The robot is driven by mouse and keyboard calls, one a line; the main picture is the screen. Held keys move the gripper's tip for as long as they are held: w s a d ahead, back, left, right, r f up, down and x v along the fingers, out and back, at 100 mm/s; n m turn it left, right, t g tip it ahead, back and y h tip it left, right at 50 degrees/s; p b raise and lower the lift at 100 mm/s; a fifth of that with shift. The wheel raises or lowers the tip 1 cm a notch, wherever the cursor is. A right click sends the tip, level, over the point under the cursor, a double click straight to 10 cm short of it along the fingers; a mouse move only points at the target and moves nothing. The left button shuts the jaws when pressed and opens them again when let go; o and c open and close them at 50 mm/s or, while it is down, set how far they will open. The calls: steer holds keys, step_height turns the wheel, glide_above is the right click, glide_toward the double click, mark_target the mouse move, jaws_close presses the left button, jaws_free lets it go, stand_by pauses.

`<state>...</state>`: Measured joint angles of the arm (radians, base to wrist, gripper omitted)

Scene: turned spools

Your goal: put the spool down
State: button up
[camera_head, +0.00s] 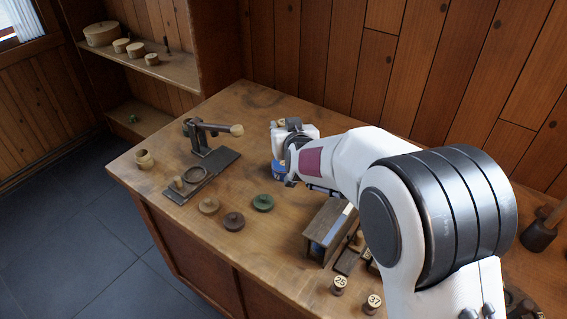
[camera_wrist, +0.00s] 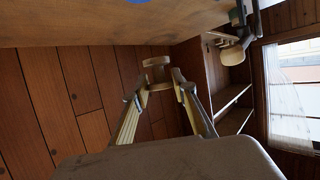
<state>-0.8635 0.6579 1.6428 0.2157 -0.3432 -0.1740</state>
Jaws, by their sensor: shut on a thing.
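My gripper (camera_wrist: 159,84) shows in the wrist view with its two long fingers closing toward each other at the tips. It is shut on a pale wooden spool (camera_wrist: 156,72), which sits between the fingertips. The bench top (camera_wrist: 85,22) shows along the upper left of that view, apart from the spool as seen there. In the head view my white wrist is over the back middle of the wooden bench (camera_head: 262,103).
A dark stand with a pale-ended arm (camera_head: 207,140) and a dark plate with a ring (camera_head: 195,173) are on the left. A small wooden piece (camera_head: 145,159) stands near the left edge. Tan (camera_head: 209,205), brown (camera_head: 234,221) and green (camera_head: 263,202) knobbed discs lie in front.

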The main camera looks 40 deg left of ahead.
stand_by(0.3)
glide_above(284, 167)
steer(key=shift+w+f, duration=0.1)
steer(key=shift+f, duration=3)
steer(key=shift+f, duration=0.1)
steer(key=shift+f, duration=1.75)
steer(key=shift+f, duration=0.1)
steer(key=o, duration=0.8)
steer(key=shift+o, duration=0.2)
steer(key=v, duration=0.7)
steer(key=shift+d, duration=0.15)
steer(key=shift+r, duration=0.25)
